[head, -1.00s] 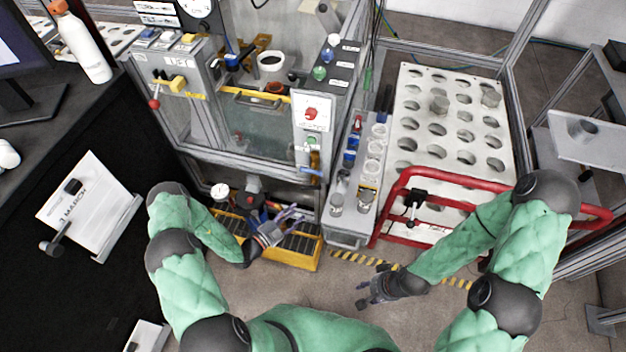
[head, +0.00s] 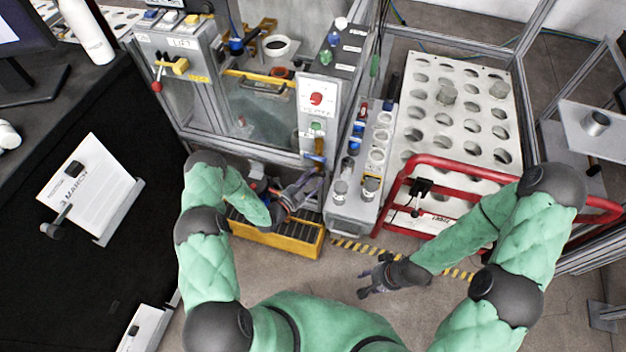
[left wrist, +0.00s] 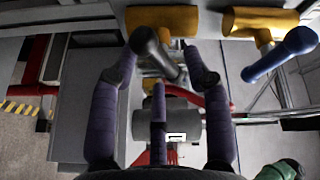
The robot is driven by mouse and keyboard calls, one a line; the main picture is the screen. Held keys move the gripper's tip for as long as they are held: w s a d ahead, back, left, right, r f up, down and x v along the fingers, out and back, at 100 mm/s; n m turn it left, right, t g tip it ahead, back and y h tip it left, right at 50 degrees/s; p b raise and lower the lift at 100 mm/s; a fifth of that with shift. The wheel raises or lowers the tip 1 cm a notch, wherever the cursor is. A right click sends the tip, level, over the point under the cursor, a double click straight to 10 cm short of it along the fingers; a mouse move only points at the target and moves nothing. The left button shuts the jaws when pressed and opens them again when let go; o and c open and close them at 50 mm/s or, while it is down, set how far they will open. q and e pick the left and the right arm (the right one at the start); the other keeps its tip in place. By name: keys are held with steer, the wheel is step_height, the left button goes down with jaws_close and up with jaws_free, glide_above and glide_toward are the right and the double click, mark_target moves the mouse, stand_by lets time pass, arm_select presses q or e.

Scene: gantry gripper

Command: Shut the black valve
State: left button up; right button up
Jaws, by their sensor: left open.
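The black valve (left wrist: 155,54) shows in the left wrist view as a black lever handle on a yellow valve body (left wrist: 163,18). My left gripper (left wrist: 163,66) is open, its purple fingers on either side of the black handle; I cannot tell whether they touch it. In the head view my left gripper (head: 308,186) is low at the front of the machine, and the black valve cannot be made out there. My right gripper (head: 368,280) looks open and empty above the floor, in front of the red rail.
A second yellow valve with a blue handle (left wrist: 280,54) is right of the black one. The red rail (head: 393,205) and holed white table (head: 425,110) stand right.

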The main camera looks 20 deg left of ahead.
arm_select(q)
jaws_close()
steer(key=m+g+y+p, duration=0.1)
steer(key=m+p, duration=0.2)
steer(key=m, duration=0.1)
steer(key=shift+g, duration=0.3)
stand_by(0.4)
